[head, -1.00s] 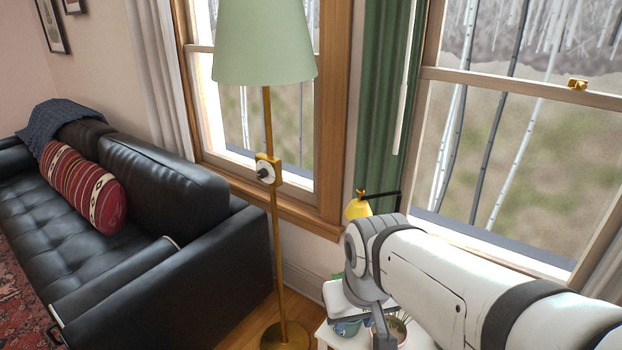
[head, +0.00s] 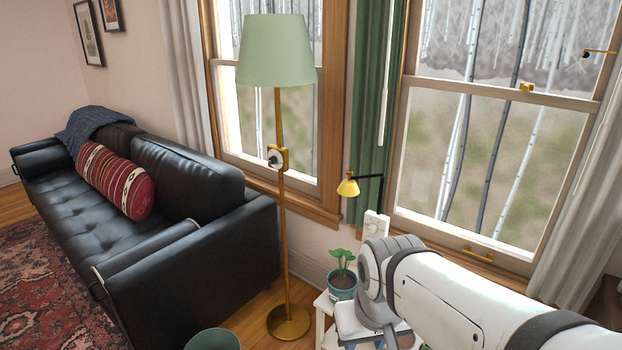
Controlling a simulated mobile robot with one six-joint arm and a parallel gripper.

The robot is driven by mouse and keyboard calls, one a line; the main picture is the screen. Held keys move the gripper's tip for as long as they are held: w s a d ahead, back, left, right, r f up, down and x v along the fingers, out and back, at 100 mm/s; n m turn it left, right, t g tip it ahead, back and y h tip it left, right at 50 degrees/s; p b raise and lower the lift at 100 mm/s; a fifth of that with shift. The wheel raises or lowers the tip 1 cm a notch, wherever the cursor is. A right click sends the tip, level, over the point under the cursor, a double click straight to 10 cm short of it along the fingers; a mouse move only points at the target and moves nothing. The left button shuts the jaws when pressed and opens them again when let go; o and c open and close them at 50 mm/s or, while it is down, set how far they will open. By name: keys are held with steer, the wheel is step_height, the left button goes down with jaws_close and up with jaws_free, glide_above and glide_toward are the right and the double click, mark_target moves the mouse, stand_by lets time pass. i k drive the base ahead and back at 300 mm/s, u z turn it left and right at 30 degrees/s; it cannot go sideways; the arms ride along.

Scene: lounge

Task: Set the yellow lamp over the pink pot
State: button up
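The yellow lamp (head: 348,188) has a small cone-shaped shade on a dark arm, in front of the green curtain by the window. A white block (head: 376,225) shows just below it. I cannot make out the pink pot; my arm covers much of the small white table (head: 326,308) at the lower middle. My arm reaches in from the lower right and its wrist bends down over this table. My gripper's fingers do not show, so whether it holds anything is hidden.
A potted green plant in a teal pot (head: 342,287) stands on the white table left of my wrist. A green-shaded floor lamp (head: 278,50) stands left of the table, beside the black sofa (head: 190,240). A teal bin (head: 213,340) is at the bottom edge.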

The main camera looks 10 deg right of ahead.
mark_target(348, 188)
steer(key=z, duration=0.15)
steer(key=i, duration=1.4)
steer(key=u, duration=0.1)
